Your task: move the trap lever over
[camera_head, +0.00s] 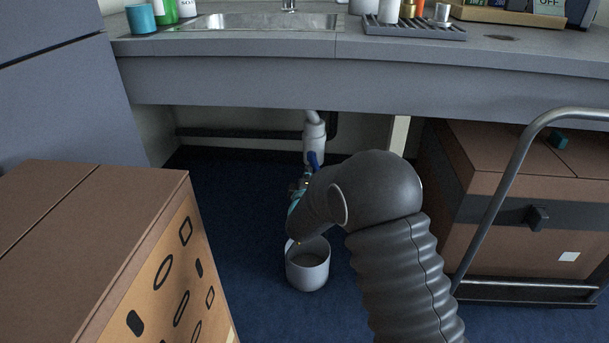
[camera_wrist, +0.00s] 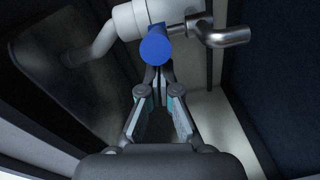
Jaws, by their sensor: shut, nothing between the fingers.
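The white trap (camera_head: 315,135) hangs under the sink counter in the head view. Its blue lever (camera_head: 314,159) sticks out below it. In the wrist view the white trap body (camera_wrist: 128,20) is at the top, with the round blue lever (camera_wrist: 157,46) pointing toward the camera. My gripper (camera_wrist: 160,78) is shut and empty, its fingertips just below the lever in the picture. I cannot tell whether they touch it. In the head view my gripper (camera_head: 301,186) is partly hidden behind my dark arm, close under the lever.
A pale bucket (camera_head: 308,272) stands on the blue floor below the trap. A brown box on a cart (camera_head: 520,200) is at the right. The counter front (camera_head: 250,80) overhangs the space.

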